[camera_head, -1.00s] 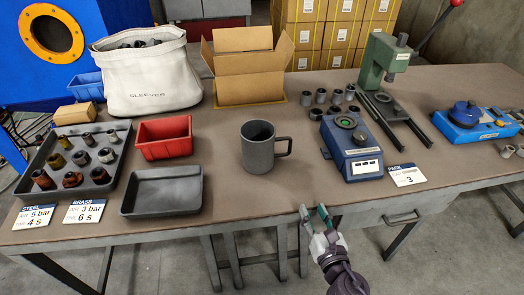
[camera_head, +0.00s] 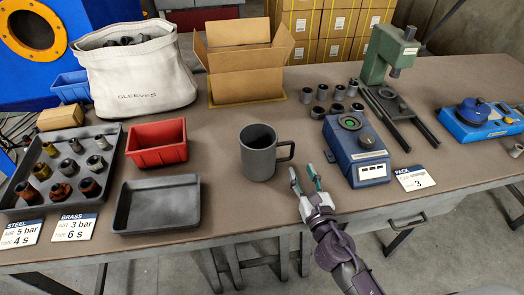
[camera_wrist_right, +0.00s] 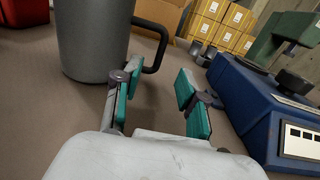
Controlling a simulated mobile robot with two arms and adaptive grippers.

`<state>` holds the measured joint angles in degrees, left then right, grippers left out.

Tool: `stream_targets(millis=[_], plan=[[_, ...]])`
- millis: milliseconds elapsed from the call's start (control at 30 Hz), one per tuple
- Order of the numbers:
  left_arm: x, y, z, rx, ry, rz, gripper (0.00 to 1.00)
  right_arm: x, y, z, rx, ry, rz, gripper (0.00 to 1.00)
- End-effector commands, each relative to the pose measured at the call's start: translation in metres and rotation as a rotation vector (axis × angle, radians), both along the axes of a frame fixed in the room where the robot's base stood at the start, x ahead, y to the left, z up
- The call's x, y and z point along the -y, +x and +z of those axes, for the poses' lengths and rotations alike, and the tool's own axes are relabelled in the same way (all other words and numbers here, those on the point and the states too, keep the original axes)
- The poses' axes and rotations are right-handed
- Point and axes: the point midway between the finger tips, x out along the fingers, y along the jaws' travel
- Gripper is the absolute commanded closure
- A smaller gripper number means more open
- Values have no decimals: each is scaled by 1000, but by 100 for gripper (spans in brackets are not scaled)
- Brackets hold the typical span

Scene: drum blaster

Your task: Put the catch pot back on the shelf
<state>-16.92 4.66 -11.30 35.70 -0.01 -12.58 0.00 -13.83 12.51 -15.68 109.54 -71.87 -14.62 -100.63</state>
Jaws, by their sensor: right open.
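The catch pot looks to be the grey mug-like pot (camera_head: 258,155) standing upright on the table, its handle on the right. In the right wrist view the pot (camera_wrist_right: 92,40) is at upper left, with its dark handle (camera_wrist_right: 155,45) beyond the fingers. My right gripper (camera_head: 304,180) is open and empty, just in front and to the right of the pot, apart from it. Its teal-padded fingers (camera_wrist_right: 158,98) are spread in the right wrist view. My left gripper is not in view. I cannot make out a shelf for the pot.
A blue device (camera_head: 356,152) stands close right of my right gripper. A red bin (camera_head: 157,143), a grey tray (camera_head: 157,204) and a tray of sleeves (camera_head: 100,205) are at left. A cardboard box (camera_head: 248,75) stands behind the pot. A green press (camera_head: 388,55) is at back right.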

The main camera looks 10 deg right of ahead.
Motion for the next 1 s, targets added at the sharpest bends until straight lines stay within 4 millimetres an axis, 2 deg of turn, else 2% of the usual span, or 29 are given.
stream_targets(millis=[100, 200, 367, 633, 767, 967, 1000], plan=[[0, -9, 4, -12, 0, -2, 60, -2, 22, 2, 1, 1, 0, 59], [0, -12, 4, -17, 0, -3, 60, -3, 32, 1, 1, 1, 0, 59], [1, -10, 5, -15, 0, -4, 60, -3, 42, 1, 0, 2, 0, 59], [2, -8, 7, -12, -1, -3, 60, -6, 82, 0, 0, 1, 0, 59], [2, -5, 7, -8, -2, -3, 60, -7, 90, 0, -1, 1, 0, 59], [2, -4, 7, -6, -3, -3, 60, -7, 90, 0, -1, 2, 0, 59], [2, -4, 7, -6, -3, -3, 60, -7, 90, 0, -1, 2, 0, 64]])
